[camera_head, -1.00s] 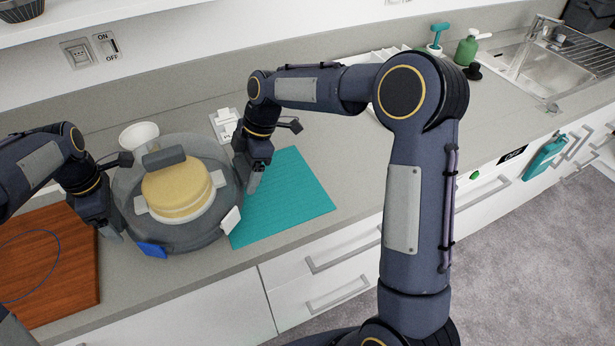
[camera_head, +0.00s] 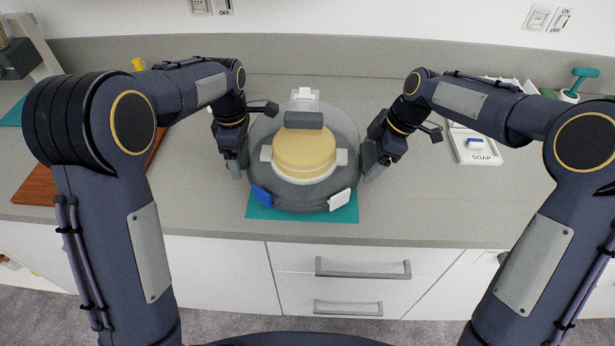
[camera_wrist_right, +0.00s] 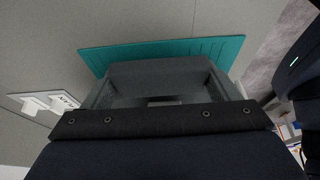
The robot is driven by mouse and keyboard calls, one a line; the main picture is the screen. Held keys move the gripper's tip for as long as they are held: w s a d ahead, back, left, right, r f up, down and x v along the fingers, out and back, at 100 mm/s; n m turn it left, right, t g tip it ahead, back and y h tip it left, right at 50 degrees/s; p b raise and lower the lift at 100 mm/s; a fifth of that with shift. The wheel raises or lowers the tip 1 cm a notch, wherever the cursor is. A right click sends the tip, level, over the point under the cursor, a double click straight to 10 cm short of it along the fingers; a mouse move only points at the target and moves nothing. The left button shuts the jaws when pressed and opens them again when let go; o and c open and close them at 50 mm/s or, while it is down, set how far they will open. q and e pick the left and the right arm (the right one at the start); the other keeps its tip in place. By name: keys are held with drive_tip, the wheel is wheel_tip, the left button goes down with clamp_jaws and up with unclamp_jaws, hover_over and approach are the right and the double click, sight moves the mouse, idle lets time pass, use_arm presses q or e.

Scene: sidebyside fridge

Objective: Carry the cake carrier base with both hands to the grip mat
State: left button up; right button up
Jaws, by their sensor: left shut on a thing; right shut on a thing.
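The cake carrier base (camera_head: 262,180) is a round grey tray with a yellow cake (camera_head: 304,152) on it, a blue latch and a white latch at its front edge. My left gripper (camera_head: 236,170) is shut on its left side and my right gripper (camera_head: 372,168) is shut on its right side. The teal grip mat (camera_head: 345,212) shows below the base, with its front strip visible and the rest hidden. In the right wrist view the mat (camera_wrist_right: 160,50) lies beyond a grey handle-like part. I cannot tell whether the base touches the mat.
A brown wooden board (camera_head: 38,190) lies at the left. A soap dish (camera_head: 474,148) stands on the counter at the right. A small white holder (camera_head: 304,97) is behind the base. The counter's front edge runs close in front of the mat.

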sight(246, 177)
use_arm(q)
drive_tip(key=shift+d+f, duration=0.1)
use_arm(e)
drive_tip(key=shift+d, duration=0.1)
